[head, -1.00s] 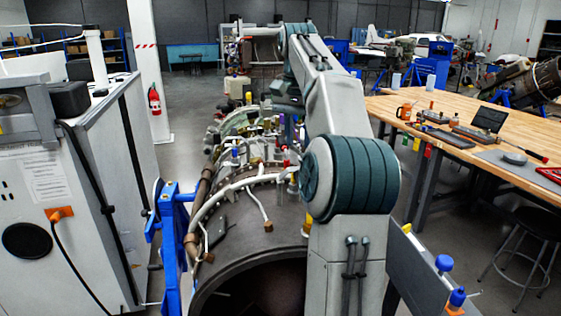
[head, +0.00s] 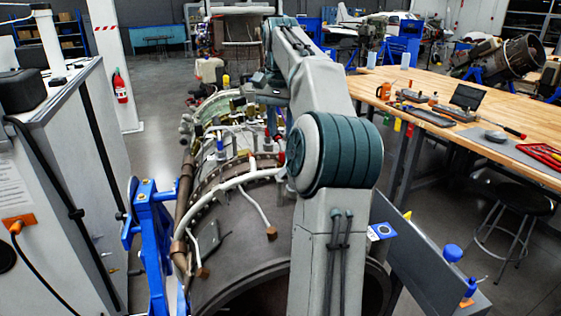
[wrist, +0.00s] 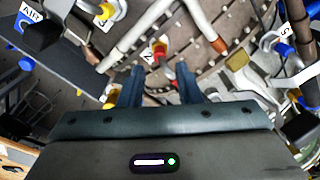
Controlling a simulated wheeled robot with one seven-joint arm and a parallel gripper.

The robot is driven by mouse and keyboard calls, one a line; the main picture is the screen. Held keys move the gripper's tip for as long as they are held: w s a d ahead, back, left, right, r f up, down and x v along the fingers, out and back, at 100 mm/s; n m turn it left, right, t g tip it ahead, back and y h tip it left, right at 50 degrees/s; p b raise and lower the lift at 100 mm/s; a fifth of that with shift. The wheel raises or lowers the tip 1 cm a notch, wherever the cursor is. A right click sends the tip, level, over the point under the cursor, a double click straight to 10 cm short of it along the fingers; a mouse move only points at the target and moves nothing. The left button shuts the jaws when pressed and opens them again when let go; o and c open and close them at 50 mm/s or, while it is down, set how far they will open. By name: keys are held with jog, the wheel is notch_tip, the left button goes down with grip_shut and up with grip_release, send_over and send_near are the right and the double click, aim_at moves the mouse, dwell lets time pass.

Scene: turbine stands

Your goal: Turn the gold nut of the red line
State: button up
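A red fitting (wrist: 159,50) with a small white tag beside it shows in the wrist view, just beyond my fingertips and between their lines. The gold nut of the red line is too small to make out surely there. My gripper (wrist: 160,72) has its two dark fingers apart, with no object seen clasped between them. In the head view a red fitting (head: 281,158) stands on the upper right side of the turbine (head: 240,220), close beside my arm. My gripper is hidden or not distinct in the head view.
Yellow fittings (wrist: 236,60) and blue ones (wrist: 284,50) sit around the red one, with pale pipes close by. A white cabinet (head: 60,170) stands left of the turbine. A wooden workbench (head: 450,100) and a stool (head: 510,205) stand at the right.

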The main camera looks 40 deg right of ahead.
notch_tip(320, 180, down, 9)
jog(key=shift+s+r, duration=0.1)
dwell(0.3)
grip_shut()
